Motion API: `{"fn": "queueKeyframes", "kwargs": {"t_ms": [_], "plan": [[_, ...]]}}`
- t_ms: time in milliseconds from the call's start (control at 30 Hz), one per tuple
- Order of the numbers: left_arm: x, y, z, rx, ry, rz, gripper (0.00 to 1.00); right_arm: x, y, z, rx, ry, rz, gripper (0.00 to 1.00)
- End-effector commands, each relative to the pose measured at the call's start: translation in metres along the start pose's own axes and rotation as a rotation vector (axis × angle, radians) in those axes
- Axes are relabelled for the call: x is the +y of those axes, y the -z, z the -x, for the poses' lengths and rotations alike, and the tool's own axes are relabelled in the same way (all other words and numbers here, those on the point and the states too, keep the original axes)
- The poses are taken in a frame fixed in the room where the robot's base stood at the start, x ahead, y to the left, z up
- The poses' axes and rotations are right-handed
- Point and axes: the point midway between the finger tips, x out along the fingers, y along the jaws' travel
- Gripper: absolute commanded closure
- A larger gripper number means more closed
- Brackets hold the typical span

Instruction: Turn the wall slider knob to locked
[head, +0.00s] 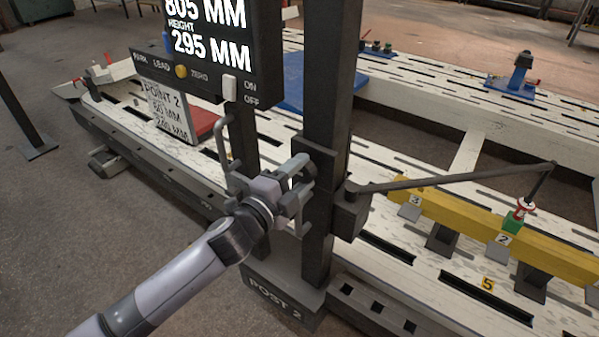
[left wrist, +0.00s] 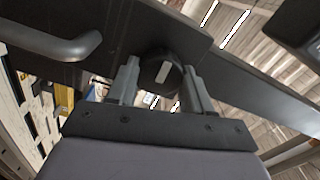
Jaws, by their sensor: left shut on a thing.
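The slider knob (left wrist: 158,80) is dark and round with a white mark on its face. In the left wrist view it sits between the two fingers of my left gripper (left wrist: 163,84), which is shut on it. In the head view the left gripper (head: 304,188) reaches the dark slider carriage (head: 318,160) on the upright post (head: 335,70) from the left. The knob is hidden there by the fingers. No locked or unlocked lettering is readable. My right gripper is in neither view.
A grey handle (head: 222,145) stands just left of the gripper. A display box (head: 262,60) hangs above it. A thin arm (head: 450,180) runs from the carriage to a red and white tip over a green block (head: 511,222) on the yellow beam (head: 460,217).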

Motion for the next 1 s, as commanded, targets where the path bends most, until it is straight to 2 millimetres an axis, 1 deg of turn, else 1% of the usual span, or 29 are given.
{"fn": "queueKeyframes", "kwargs": {"t_ms": [200,667,700,733,767,1000], "plan": [[-0.0001,0.0002,-0.0001,0.001,0.000,-0.050,0.80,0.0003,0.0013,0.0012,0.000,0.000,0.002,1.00],[0.0001,0.0000,-0.0001,0.000,0.000,-0.063,0.80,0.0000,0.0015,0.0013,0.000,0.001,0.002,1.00],[0.0000,-0.0001,-0.0001,0.000,0.000,-0.063,0.40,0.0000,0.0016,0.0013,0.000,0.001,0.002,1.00],[0.0000,-0.0001,-0.0001,0.000,0.000,-0.063,0.31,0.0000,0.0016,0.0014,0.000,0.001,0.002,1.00],[0.0000,-0.0001,-0.0001,0.000,0.000,-0.063,0.24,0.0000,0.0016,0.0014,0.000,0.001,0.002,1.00],[0.0000,-0.0002,0.0000,0.000,0.000,-0.060,0.24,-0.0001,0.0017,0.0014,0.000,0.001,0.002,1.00]]}}
